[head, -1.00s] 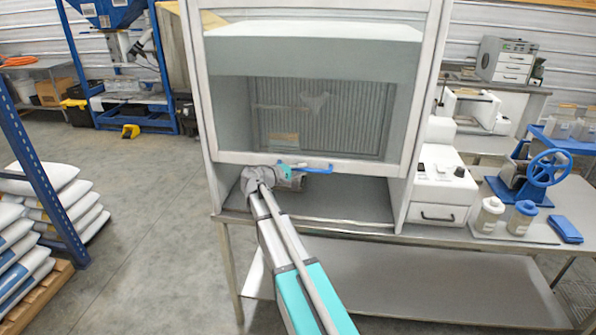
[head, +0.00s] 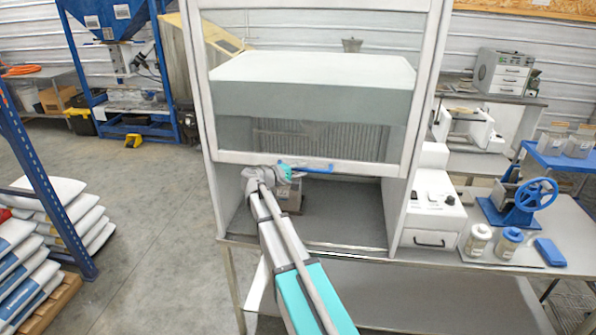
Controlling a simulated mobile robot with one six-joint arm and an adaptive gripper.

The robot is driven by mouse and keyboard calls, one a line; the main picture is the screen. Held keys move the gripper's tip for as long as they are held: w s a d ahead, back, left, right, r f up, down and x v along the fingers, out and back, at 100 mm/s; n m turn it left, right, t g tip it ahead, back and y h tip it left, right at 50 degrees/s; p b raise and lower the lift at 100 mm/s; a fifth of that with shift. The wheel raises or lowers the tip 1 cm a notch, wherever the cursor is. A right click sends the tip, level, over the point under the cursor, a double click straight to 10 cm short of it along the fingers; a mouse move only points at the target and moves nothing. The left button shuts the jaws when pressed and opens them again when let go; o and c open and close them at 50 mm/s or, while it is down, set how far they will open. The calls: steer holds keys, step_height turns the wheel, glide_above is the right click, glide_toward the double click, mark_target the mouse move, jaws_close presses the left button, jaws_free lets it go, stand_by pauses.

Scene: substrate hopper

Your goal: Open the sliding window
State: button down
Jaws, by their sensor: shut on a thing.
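The sliding window (head: 235,158) is the clear front sash of a grey fume-hood-like cabinet (head: 228,200), with a pale bottom rail. A blue bar handle (head: 318,169) sits on that rail. My gripper (head: 287,171), with teal fingers, is at the left part of the handle and shut on it. The fingers hide the handle's left end. The window's lower rail stands above the cabinet floor, with an open gap (head: 340,215) beneath it. A small dark object (head: 292,200) shows inside, partly behind my arm.
A white instrument (head: 432,208) stands right of the cabinet, with two jars (head: 508,242) and a blue hand-wheel device (head: 515,200) on the bench. Sack stacks (head: 55,225) and a blue rack post (head: 40,165) are at the left. The floor between is clear.

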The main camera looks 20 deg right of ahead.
step_height(320, 180, up, 11)
steer(key=p, duration=1)
steer(key=shift+r, duration=0.2)
steer(key=c, duration=0.7)
jaws_free()
steer(key=shift+d+f, duration=0.1)
steer(key=shift+d, duration=0.1)
steer(key=shift+o, duration=0.5)
steer(key=shift+a, duration=0.1)
steer(key=shift+s, duration=0.1)
